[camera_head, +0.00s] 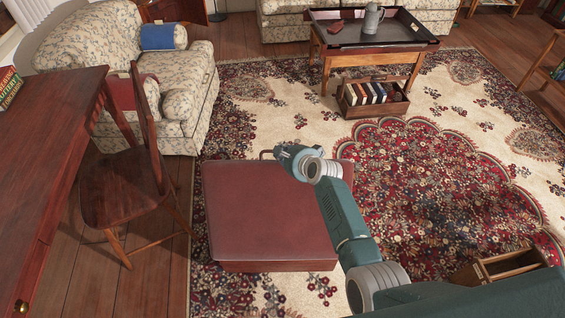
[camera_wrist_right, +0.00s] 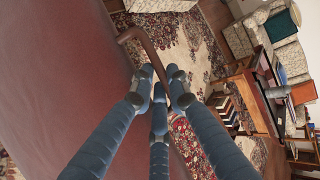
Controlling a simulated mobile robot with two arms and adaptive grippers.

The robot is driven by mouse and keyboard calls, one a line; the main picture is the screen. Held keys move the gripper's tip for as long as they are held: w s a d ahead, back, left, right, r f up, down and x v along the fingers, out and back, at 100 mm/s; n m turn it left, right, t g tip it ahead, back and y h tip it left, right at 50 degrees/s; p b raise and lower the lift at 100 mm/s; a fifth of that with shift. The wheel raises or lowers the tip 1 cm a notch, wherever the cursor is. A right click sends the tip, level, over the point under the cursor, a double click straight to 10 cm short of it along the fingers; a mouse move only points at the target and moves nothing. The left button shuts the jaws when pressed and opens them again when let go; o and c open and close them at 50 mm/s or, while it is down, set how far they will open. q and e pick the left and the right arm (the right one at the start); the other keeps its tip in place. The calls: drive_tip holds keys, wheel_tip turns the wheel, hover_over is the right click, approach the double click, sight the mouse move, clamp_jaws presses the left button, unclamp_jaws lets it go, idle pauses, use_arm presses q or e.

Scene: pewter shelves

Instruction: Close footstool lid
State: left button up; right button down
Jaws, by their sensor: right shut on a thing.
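The footstool (camera_head: 262,215) has a dark red, leather-like lid and stands on the patterned rug in the head view. The lid's smooth surface (camera_wrist_right: 60,80) fills the left of the right wrist view. A thin brown curved handle (camera_wrist_right: 137,34) sticks out at the lid's far edge. My right gripper (camera_wrist_right: 162,76) is shut on the handle; its fingers meet around the bar. In the head view the right gripper (camera_head: 284,151) is at the far edge, and my arm crosses the lid's right part. I cannot tell whether a gap is under the lid. My left gripper is not in view.
A wooden chair (camera_head: 128,190) and desk (camera_head: 50,150) stand left of the footstool. A floral armchair (camera_head: 185,85) is behind left. A tray table (camera_head: 365,40) and a crate of books (camera_head: 373,100) are farther back.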

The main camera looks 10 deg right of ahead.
drive_tip(key=shift+w+r, duration=0.15)
drive_tip(key=shift+w, duration=0.25)
drive_tip(key=c, duration=1.9)
unclamp_jaws()
drive_tip(key=shift+c, duration=0.2)
drive_tip(key=v, duration=1.2)
drive_tip(key=shift+f, duration=0.2)
drive_tip(key=shift+s+d, duration=0.1)
